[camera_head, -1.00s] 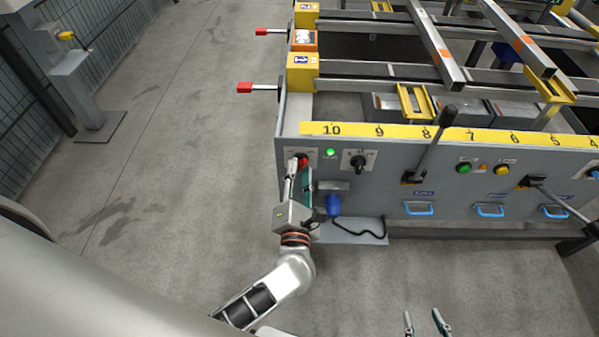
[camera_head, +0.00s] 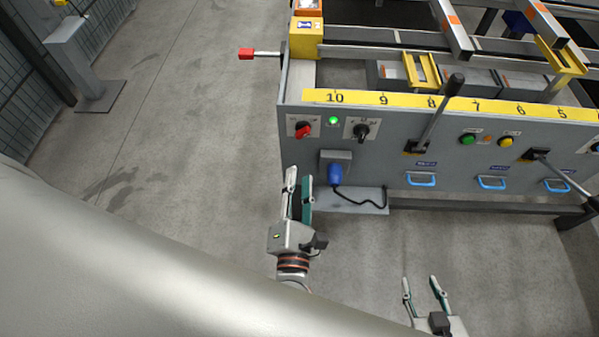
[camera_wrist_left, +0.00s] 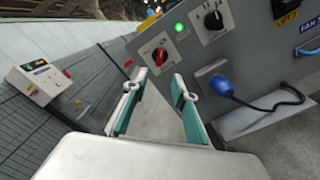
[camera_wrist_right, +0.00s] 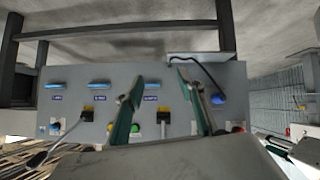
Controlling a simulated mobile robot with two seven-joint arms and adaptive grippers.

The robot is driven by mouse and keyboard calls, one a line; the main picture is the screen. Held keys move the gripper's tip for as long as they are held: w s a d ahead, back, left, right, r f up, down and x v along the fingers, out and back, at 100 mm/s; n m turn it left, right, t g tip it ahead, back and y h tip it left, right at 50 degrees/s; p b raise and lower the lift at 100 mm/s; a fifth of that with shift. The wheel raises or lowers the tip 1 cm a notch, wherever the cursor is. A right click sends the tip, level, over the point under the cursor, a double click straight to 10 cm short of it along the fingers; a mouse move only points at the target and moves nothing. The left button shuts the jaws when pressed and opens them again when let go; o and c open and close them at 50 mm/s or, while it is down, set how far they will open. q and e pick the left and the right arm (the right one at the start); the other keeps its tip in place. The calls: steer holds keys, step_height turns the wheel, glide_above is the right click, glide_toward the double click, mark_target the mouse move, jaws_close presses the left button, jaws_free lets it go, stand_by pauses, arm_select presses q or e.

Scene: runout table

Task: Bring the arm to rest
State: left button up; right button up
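My left gripper (camera_head: 298,190) is in front of the runout table's panel (camera_head: 400,180), below the red rotary switch (camera_head: 303,129) and apart from it. Its fingers look parted, with nothing between them; in the left wrist view (camera_wrist_left: 157,92) they are clearly spread. The red switch shows beyond the fingertips in the left wrist view (camera_wrist_left: 160,57). My right gripper (camera_head: 423,288) is low at the bottom of the head view, away from the panel. Its fingers are spread and empty, also in the right wrist view (camera_wrist_right: 157,88).
A green lamp (camera_head: 333,120) is lit beside a black selector (camera_head: 361,131). A blue plug (camera_head: 335,174) with a black cable sits just right of my left gripper. Long levers (camera_head: 436,112) stick out of the panel.

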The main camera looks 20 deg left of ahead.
stand_by(0.5)
